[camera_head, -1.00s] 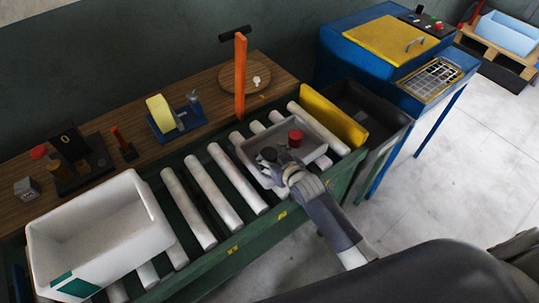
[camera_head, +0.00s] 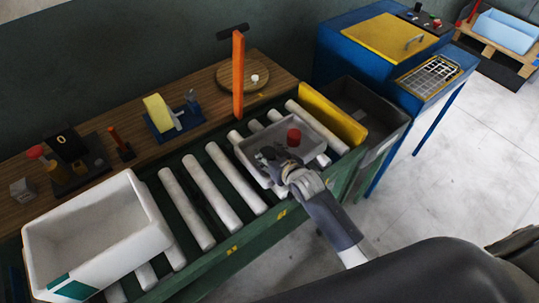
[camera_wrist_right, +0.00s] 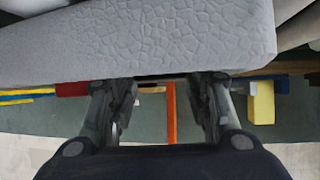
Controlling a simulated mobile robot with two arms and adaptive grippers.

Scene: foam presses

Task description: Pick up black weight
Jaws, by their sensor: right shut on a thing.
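A grey tray (camera_head: 318,152) sits on the roller conveyor, with a red weight (camera_head: 293,137) standing inside it. My right gripper (camera_head: 267,156) reaches into the tray's near left part, left of the red weight. It is shut on a dark thing that I take for the black weight, which my fingers mostly hide. In the right wrist view the fingers of my right gripper (camera_wrist_right: 165,88) stand apart, with a narrow dark strip between their tips. A grey textured surface (camera_wrist_right: 140,40) fills the top of that view. My left gripper is not in view.
The conveyor has white rollers (camera_head: 187,208) and a green frame. A blue machine (camera_head: 350,55) stands right.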

